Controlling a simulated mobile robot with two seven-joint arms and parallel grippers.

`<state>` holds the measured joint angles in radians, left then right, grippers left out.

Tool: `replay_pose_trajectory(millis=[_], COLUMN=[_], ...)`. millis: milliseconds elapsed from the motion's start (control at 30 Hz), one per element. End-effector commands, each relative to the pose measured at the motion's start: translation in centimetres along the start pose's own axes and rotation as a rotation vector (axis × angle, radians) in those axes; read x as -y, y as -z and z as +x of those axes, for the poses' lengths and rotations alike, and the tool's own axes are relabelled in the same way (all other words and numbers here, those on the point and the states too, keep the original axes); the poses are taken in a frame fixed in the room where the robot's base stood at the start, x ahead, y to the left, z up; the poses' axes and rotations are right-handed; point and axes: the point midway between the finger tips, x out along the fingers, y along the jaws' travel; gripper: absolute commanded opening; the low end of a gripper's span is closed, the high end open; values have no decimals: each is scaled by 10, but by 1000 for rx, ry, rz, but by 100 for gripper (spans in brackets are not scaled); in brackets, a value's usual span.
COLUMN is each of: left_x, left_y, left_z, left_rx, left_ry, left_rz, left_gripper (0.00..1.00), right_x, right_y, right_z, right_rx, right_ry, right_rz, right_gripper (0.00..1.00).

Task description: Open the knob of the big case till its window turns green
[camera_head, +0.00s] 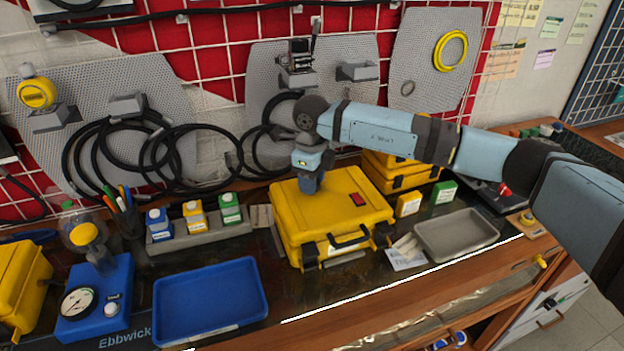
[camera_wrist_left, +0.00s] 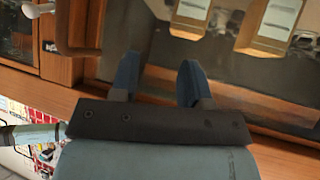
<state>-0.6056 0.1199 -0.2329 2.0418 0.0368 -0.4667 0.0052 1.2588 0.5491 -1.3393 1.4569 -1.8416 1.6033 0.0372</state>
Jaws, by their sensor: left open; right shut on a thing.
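The big yellow case (camera_head: 345,218) lies closed on the dark bench top in the middle of the head view. A small window (camera_head: 357,199) on its lid shows red. My right gripper (camera_head: 310,186) points down onto the far left part of the lid and is shut on the knob there. The knob itself is hidden by the fingers. My left gripper (camera_wrist_left: 160,80) shows only in the left wrist view, where its two blue fingers are apart with nothing between them.
A blue tray (camera_head: 210,301) and a blue gauge box (camera_head: 95,307) stand left of the case. Small coloured bottles (camera_head: 195,216) stand in a rack behind the tray. A grey tray (camera_head: 456,235) lies to the right. Black hoses (camera_head: 150,160) hang on the back panel.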

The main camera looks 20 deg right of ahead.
Motion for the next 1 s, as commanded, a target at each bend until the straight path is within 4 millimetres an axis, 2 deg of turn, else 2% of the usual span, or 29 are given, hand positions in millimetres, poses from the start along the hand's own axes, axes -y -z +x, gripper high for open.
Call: replay_pose_trajectory(millis=[33,67,133,167,433,567,667,1000], left_x=[1,1,2,2,2,1,0,-2], left_y=[0,0,-1,-1,-1,-1,-1,-3], left_z=[0,0,0,0,0,0,1,3], left_rx=[0,0,0,1,1,0,0,3], left_ry=[0,0,0,0,0,0,-1,-2], left_rz=[3,4,8,9,10,6,2,-10], left_gripper=[43,43,43,43,43,43,43,43], right_x=[0,0,0,0,0,0,1,0], right_y=[0,0,0,0,0,0,-1,0], right_z=[-1,-1,-1,-1,-1,-10,-27,-103], right_rx=[1,1,1,1,1,2,4,3], right_ry=[1,1,1,1,1,1,3,3], right_rz=[0,0,0,0,0,0,0,0], right_gripper=[16,46,62,65,65,65,65,65])
